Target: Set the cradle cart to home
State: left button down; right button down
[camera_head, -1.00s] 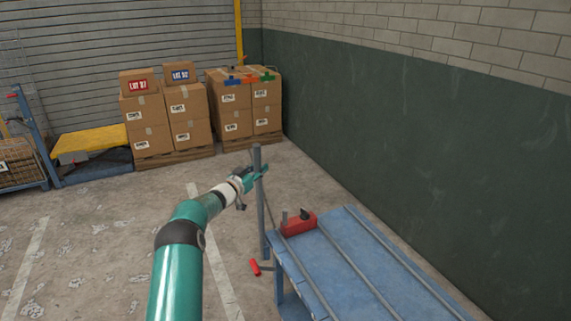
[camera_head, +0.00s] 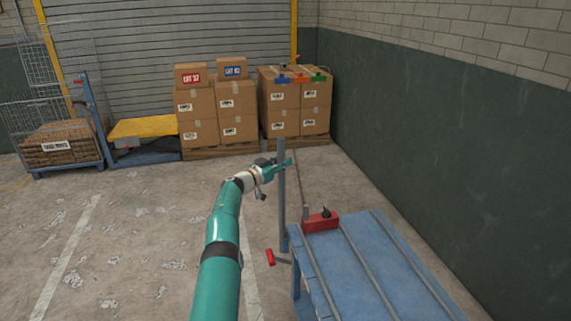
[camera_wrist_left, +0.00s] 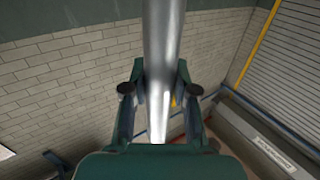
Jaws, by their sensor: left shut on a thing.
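The cradle cart (camera_head: 400,262) is blue with grey rails along its deck and stands at the lower right of the head view. In the left wrist view the post (camera_wrist_left: 163,45) runs between the two fingers (camera_wrist_left: 158,92). A red box with a black knob (camera_head: 320,221) sits on the cart's far end. A red handle or pedal (camera_head: 270,257) sticks out low beside the post. My right gripper is not in view.
Stacked cartons (camera_head: 217,115) on pallets stand at the back, beside a yellow-topped blue lift (camera_head: 145,127) and a wire cage (camera_head: 60,145). A dark green wall (camera_head: 450,160) runs along the right. The floor at left is open, with painted lines (camera_head: 65,255).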

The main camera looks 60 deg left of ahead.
pick_arm(q)
jog(key=shift+s+a+f, duration=0.2)
jog(key=shift+f, duration=0.05)
jog(key=c, duration=0.9)
grip_release()
jog(key=shift+w+d+r, duration=0.1)
jog(key=shift+r, duration=0.05)
jog(key=shift+s, duration=0.25)
jog(key=shift+v, duration=5.8)
